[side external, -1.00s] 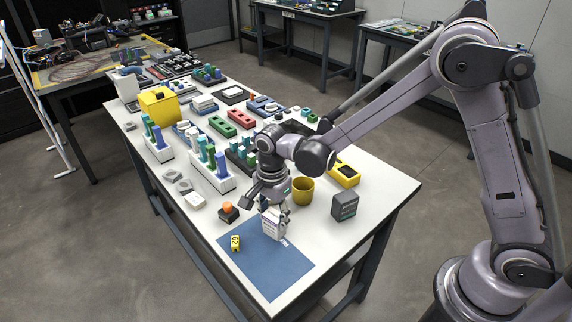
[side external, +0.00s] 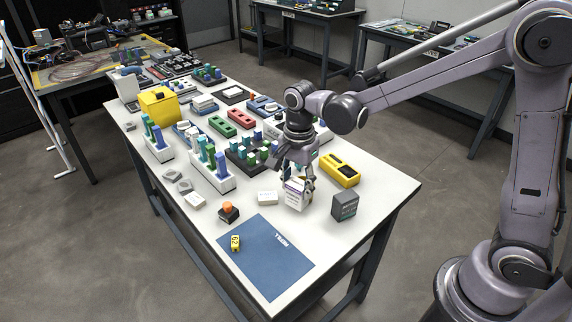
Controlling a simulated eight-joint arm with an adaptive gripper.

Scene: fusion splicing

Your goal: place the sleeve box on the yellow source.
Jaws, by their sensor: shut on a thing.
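My gripper (side external: 298,181) is shut on a white sleeve box (side external: 297,195) with a purple-marked label. It holds the box upright over the right part of the white table, behind the blue mat. I cannot tell how high above the table the box is. A yellow device with a dark window (side external: 340,170), which may be the yellow source, lies behind and to the right of the box, apart from it. A larger yellow case (side external: 158,106) stands at the far left of the table. A small yellow block marked 12 (side external: 236,242) lies on the mat.
The blue mat (side external: 267,262) lies at the front. A dark grey box (side external: 344,205) stands right of the held box. A small white box (side external: 268,198) and an orange button (side external: 228,210) are to the left. Racks with blue and green tubes (side external: 213,176) stand further left.

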